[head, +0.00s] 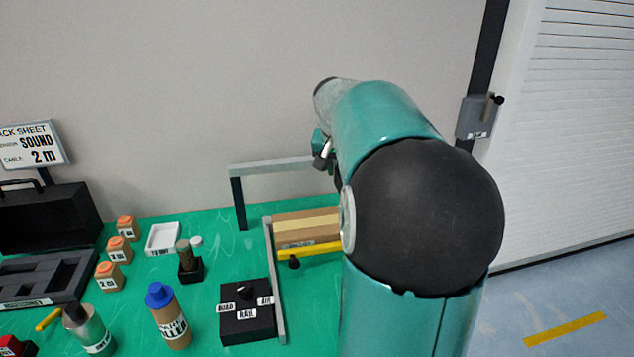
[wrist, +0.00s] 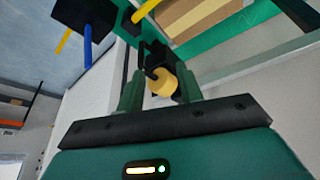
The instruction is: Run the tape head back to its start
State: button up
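In the wrist view a black part (wrist: 156,56) with a yellow cylinder (wrist: 162,83), seemingly the tape head and its knob, shows between the two green fingers of my gripper (wrist: 160,88). The fingers are apart, with the cylinder between their tips; I cannot tell whether they touch it. In the head view my arm hides most of my gripper and this part. A brown carton with a pale stripe (head: 305,226) lies under a grey gantry frame (head: 272,167); the carton also shows in the wrist view (wrist: 200,14).
A yellow bar (head: 312,249) runs before the carton. A black switch box (head: 247,327), a blue-capped bottle (head: 170,325), a dark stamp (head: 189,262), a white tray (head: 163,239) and several small orange-topped blocks (head: 119,250) stand on the green bench, left of my arm.

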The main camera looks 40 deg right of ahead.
jog(key=s+d+f+m, duration=0.1)
jog(key=s+d+m, duration=0.1)
jog(key=d, duration=0.4)
jog(key=x, duration=1.3)
jog(key=shift+s+d+f, duration=0.1)
jog(key=shift+d+f, duration=0.15)
jog(key=shift+d, duration=0.05)
jog(key=shift+n, duration=0.3)
grip_shut()
